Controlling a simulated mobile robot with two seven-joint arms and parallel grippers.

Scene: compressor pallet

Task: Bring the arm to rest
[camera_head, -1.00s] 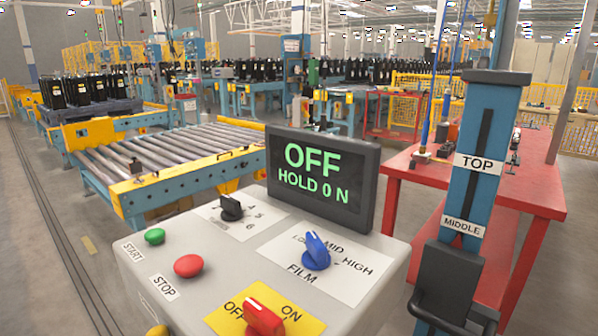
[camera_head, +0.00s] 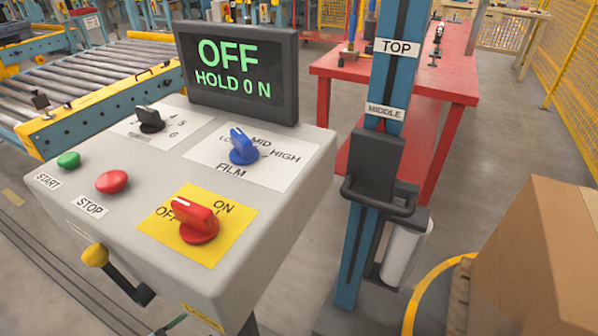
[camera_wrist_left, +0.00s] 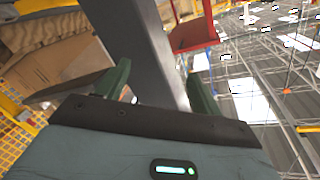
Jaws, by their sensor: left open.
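My left gripper (camera_wrist_left: 160,88) shows in the left wrist view, its two dark green fingers spread apart with nothing held between them. A dark grey beam (camera_wrist_left: 140,45) runs behind the fingers; I cannot tell how far off it is. Neither arm shows in the head view, and my right gripper is in no view.
A control box (camera_head: 275,215) with knobs and buttons stands in front; its display (camera_head: 240,75) reads OFF, HOLD 0 N. A blue post (camera_head: 396,75) with a black handle stands right of it. A cardboard box (camera_head: 540,260) is at lower right, a red table (camera_head: 445,80) behind.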

